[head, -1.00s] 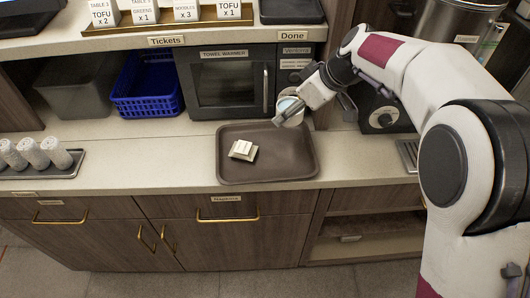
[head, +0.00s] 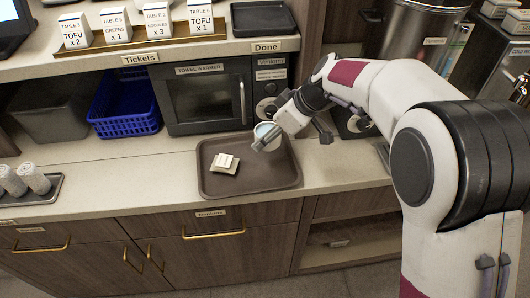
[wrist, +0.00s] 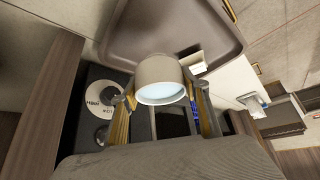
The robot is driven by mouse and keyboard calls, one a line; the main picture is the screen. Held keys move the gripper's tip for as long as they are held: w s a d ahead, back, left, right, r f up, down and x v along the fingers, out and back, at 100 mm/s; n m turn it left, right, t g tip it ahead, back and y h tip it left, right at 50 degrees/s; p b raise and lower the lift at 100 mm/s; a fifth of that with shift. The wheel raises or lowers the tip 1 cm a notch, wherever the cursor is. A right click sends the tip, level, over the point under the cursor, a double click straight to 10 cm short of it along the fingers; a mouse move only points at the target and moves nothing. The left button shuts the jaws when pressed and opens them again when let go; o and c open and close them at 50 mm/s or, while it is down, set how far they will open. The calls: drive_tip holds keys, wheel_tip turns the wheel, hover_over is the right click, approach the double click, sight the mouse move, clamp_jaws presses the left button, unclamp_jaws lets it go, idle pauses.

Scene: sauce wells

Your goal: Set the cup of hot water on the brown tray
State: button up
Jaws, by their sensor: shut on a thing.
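The cup (head: 266,133) is pale with light-blue water inside, and my gripper (head: 274,141) is shut on it. In the head view it is held above the back right part of the brown tray (head: 270,184). In the wrist view the cup (wrist: 160,76) sits between the two fingers, with its open top and the water facing the camera. The tray (wrist: 125,32) shows beyond it. I cannot tell the exact gap between cup and tray.
Folded napkins (head: 225,163) lie on the left part of the tray. The towel warmer (head: 207,96) stands behind it. A blue basket (head: 122,103) is at the back left, and rolled towels on a small tray (head: 45,195) are at far left. The tray's front right is clear.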

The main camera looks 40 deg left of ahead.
drive_tip(key=shift+f, duration=0.8)
drive_tip(key=shift+f, duration=0.1)
drive_tip(key=shift+f, duration=2.4)
drive_tip(key=shift+f, duration=0.15)
drive_tip(key=o, duration=1.2)
drive_tip(key=shift+o, duration=0.2)
drive_tip(key=shift+r, duration=0.2)
drive_tip(key=v, duration=1.1)
drive_tip(key=shift+d+r, duration=0.2)
drive_tip(key=shift+r, duration=0.2)
